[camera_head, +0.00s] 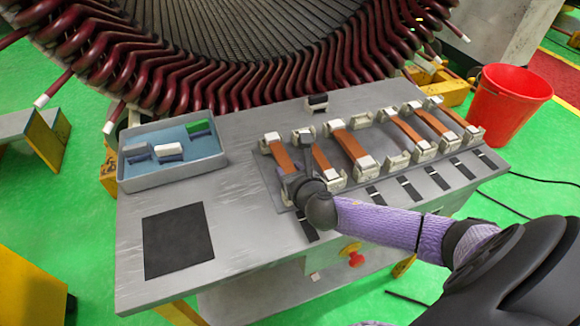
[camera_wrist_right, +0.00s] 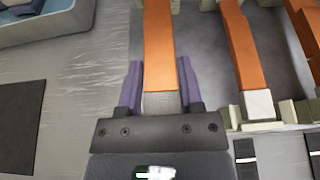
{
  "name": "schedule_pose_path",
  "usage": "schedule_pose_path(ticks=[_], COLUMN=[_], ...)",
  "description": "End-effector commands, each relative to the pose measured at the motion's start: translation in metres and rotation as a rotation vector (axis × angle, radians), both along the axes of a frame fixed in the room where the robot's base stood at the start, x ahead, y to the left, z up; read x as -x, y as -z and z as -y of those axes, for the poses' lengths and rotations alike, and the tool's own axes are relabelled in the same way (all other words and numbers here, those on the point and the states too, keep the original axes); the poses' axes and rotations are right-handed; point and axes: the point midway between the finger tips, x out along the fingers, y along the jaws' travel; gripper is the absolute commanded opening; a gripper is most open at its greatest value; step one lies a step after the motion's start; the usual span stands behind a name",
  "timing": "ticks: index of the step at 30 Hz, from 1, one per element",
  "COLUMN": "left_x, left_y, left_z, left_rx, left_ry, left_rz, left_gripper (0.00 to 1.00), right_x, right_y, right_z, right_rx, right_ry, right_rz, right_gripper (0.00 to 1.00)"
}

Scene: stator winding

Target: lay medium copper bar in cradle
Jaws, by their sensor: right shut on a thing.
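My right gripper (camera_head: 298,182) is at the left end of the rack, shut on the near end of the leftmost copper bar (camera_head: 281,156). In the right wrist view the purple fingers (camera_wrist_right: 160,88) stand on both sides of this bar (camera_wrist_right: 159,45) near its pale end. The bar's far end reaches the far cradle block (camera_head: 270,138). I cannot tell whether the bar rests in the cradle or hangs just above it. The near cradle block is hidden by my gripper. My left gripper is not in view.
Neighbouring bars (camera_head: 350,145) lie in cradles to the right, close to my gripper. One cradle pair, with near block (camera_head: 397,161), is empty. A blue-lined tray (camera_head: 172,178) stands at left. The wound stator (camera_head: 250,85) is behind.

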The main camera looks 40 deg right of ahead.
Motion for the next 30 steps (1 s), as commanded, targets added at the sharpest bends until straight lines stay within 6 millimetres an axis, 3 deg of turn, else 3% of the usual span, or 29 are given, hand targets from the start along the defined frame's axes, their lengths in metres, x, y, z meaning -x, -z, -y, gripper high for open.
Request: schedule_pose_path(ticks=[3,11,12,17,25,30], left_x=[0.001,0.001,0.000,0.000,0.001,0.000], left_y=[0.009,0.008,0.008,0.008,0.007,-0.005], left_z=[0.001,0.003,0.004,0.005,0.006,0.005], left_rx=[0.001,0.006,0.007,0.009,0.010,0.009], left_ry=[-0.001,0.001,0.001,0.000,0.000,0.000], left_rz=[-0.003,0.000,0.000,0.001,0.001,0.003], left_gripper=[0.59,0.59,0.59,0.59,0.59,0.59], right_x=[-0.001,-0.001,-0.001,0.000,0.002,0.023], right_y=[0.011,0.010,0.010,0.011,0.011,-0.002], right_z=[0.000,0.000,0.000,0.000,-0.001,-0.006], right_rx=[0.000,0.000,0.000,0.000,0.001,-0.001], right_ry=[0.000,-0.001,-0.001,-0.001,0.000,-0.003], right_rz=[0.002,0.003,0.003,0.002,-0.001,-0.002], right_gripper=[0.00,0.00,0.53,0.87,0.88,0.88])
